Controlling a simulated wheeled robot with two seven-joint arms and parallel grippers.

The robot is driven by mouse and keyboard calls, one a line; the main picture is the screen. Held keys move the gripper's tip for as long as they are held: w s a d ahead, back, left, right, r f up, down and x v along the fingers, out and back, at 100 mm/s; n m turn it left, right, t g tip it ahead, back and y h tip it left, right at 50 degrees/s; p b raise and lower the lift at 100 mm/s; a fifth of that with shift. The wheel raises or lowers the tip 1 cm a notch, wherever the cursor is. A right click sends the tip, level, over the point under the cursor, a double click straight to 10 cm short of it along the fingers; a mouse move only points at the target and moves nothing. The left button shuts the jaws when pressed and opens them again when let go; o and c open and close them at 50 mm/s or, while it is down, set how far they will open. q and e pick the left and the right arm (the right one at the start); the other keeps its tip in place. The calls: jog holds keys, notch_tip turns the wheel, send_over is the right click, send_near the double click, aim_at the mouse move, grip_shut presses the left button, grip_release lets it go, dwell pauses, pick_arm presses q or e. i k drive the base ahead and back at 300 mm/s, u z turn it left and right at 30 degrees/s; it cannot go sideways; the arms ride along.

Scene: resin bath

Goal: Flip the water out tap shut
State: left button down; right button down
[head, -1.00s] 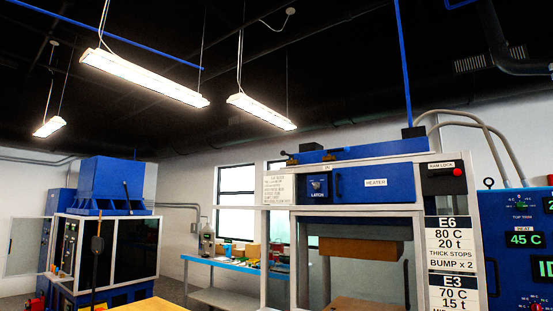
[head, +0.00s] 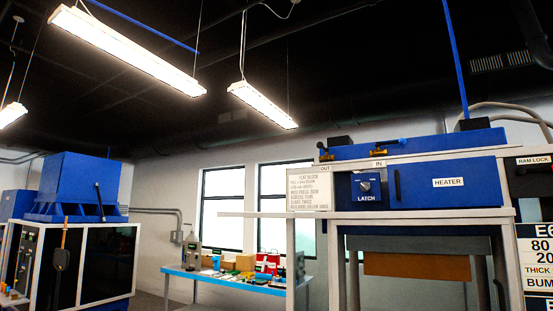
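The tap above the OUT label (head: 325,153) is a small brass-coloured fitting with a dark handle, on top of the heater press frame at its left end. Its handle is too small for me to tell exactly how it lies. A second tap (head: 378,152) stands to its right, above the IN label, with a dark blue lever (head: 392,142) reaching out to the right. Neither of my grippers shows in the head view.
Below the taps are a notice board (head: 309,188), a latch dial (head: 365,187) and the blue heater door (head: 450,182). A blue bench (head: 225,280) with several items stands behind on the left. A blue machine (head: 75,185) stands at far left.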

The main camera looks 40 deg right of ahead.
aim_at(320, 145)
jog(key=z, duration=0.15)
jog(key=i, duration=1.25)
jog(key=z, duration=1.15)
jog(key=i, duration=0.85)
jog(key=z, duration=1.35)
jog(key=i, duration=0.4)
jog(key=z, duration=0.25)
